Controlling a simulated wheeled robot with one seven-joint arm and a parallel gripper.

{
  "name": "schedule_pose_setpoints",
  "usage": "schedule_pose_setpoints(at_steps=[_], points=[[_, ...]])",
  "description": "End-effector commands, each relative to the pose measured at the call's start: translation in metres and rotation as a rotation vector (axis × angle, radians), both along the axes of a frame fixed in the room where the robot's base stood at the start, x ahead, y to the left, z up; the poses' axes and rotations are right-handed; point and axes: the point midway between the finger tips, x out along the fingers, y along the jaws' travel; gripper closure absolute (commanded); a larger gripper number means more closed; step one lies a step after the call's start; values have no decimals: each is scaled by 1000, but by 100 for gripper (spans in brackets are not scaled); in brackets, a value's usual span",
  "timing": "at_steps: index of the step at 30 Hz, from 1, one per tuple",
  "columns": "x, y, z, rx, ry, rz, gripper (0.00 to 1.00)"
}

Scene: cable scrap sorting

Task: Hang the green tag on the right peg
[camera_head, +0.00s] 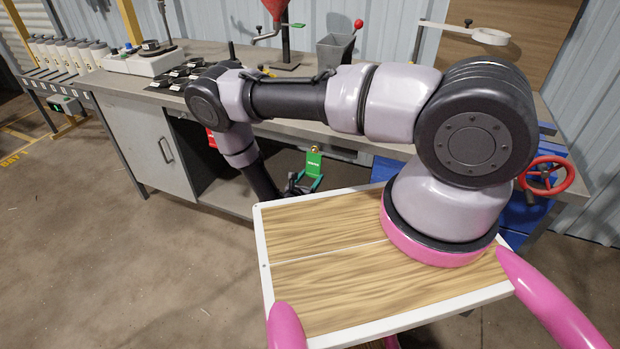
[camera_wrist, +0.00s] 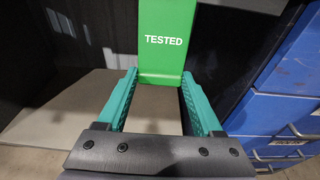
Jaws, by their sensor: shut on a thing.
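The green tag (camera_head: 314,160) shows in the head view, upright in front of the workbench's open lower space, with a small brass-coloured part at its top. In the wrist view the tag (camera_wrist: 163,62) reads "TESTED" and its lower end sits between the two teal fingers. My gripper (camera_head: 308,183) is shut on the tag; the fingers also show in the wrist view (camera_wrist: 161,84). The right peg cannot be made out in either view.
The workbench (camera_head: 112,84) runs behind my arm, with a grey cabinet (camera_head: 148,146) at its left. A red item (camera_head: 212,139) shows at the bench front. Blue drawers (camera_wrist: 268,114) stand right of the gripper. A red handwheel (camera_head: 547,176) is at the far right.

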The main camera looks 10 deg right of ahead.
Motion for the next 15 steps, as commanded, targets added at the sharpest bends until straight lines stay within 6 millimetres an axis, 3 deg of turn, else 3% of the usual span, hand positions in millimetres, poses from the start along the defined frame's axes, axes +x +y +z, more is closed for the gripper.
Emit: schedule_pose_setpoints(at_steps=[13,14,15], points=[[0,0,0,0,0,0,84],[0,0,0,0,0,0,21],[0,0,0,0,0,0,6]])
